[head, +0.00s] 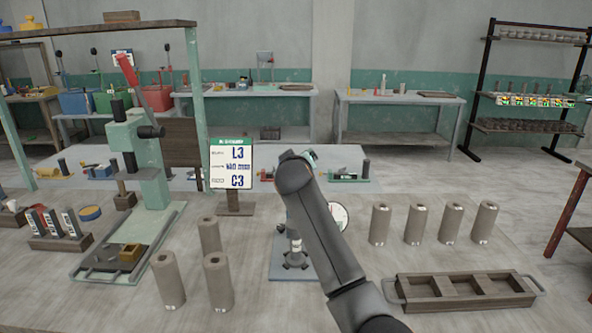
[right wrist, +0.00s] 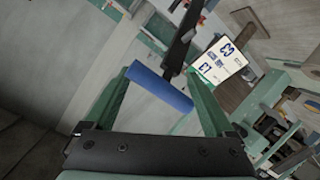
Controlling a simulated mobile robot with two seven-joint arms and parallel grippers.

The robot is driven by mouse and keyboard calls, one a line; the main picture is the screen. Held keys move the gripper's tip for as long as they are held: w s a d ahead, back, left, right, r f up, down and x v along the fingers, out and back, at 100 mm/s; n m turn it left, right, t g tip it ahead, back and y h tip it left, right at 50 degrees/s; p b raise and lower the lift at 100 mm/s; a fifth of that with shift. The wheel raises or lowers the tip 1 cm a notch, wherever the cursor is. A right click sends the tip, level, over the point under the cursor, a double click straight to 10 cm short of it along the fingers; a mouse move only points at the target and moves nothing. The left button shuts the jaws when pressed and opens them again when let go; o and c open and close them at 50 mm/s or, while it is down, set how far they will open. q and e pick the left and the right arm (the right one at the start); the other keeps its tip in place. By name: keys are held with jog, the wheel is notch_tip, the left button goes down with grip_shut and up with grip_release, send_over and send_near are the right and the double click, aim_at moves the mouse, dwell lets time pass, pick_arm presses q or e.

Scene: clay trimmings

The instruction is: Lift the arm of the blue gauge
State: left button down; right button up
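The gauge stands on the table in the middle of the head view, mostly hidden behind my right arm. In the right wrist view a blue cylindrical grip (right wrist: 162,88) sits on a dark bar, crosswise between the fingers of my right gripper (right wrist: 160,82). The green fingers are wide apart; I cannot tell whether either touches the grip. In the head view the right fingers are mostly hidden behind my wrist. My left gripper is not in view.
Grey-brown cylinders stand left (head: 218,283) and right (head: 414,225) of the gauge. A wooden tray (head: 462,302) lies at front right. A green press (head: 146,160) and a sign (head: 231,166) stand to the left.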

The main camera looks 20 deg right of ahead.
jog(key=b+v, duration=0.1)
jog(key=v, duration=0.6)
jog(key=shift+s, duration=0.3)
jog(key=shift+f, duration=0.1)
jog(key=shift+c, duration=0.3)
